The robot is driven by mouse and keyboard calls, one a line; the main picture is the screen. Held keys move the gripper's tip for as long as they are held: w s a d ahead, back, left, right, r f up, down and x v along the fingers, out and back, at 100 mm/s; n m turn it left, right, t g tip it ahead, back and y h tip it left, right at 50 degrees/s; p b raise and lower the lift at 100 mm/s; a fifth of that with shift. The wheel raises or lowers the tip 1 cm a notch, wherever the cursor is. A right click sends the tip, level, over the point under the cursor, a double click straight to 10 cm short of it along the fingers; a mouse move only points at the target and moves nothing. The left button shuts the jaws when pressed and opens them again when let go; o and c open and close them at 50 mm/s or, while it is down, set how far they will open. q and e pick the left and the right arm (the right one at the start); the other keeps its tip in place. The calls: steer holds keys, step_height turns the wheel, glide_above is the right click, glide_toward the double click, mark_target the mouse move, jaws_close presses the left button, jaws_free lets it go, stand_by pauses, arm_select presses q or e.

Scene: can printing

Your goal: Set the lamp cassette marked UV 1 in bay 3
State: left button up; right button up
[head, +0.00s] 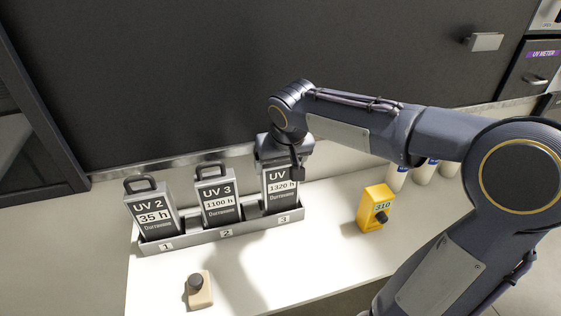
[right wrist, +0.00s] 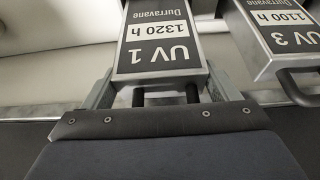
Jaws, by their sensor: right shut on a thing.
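The lamp cassette marked UV 1 (head: 281,188), labelled 1320 h, stands upright in bay 3 (head: 284,219) of the grey rack, at its right end. My right gripper (head: 283,150) is at its top from above, shut on its handle. In the right wrist view the UV 1 cassette (right wrist: 160,45) lies between the fingers of my gripper (right wrist: 165,97). In the head view the gripper hides the handle and part of the number. Whether the cassette is fully seated I cannot tell. My left gripper is not in view.
The UV 2 cassette (head: 152,208) stands in bay 1 and the UV 3 cassette (head: 218,198) in bay 2. A yellow device reading 310 (head: 374,208) and white cylinders (head: 396,178) are to the right. A beige block with a dark knob (head: 200,291) is in front.

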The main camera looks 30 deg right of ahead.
steer(key=shift+f+b, duration=0.4)
steer(key=shift+f, duration=0.1)
steer(key=o, duration=1.7)
steer(key=d+v, duration=0.1)
steer(key=v, duration=0.7)
steer(key=s+a+f+y, duration=0.1)
steer(key=s+a+f, duration=0.1)
steer(key=s+f, duration=0.2)
steer(key=s+a+f+t+y, duration=0.1)
steer(key=s+a+f+y, duration=0.1)
steer(key=s, duration=0.6)
steer(key=s+a+f+n+y, duration=0.1)
steer(key=s+a+f, duration=0.2)
steer(key=s+f, duration=0.3)
steer(key=shift+s+a+y, duration=0.25)
steer(key=shift+s+y, duration=0.1)
steer(key=shift+y, duration=0.05)
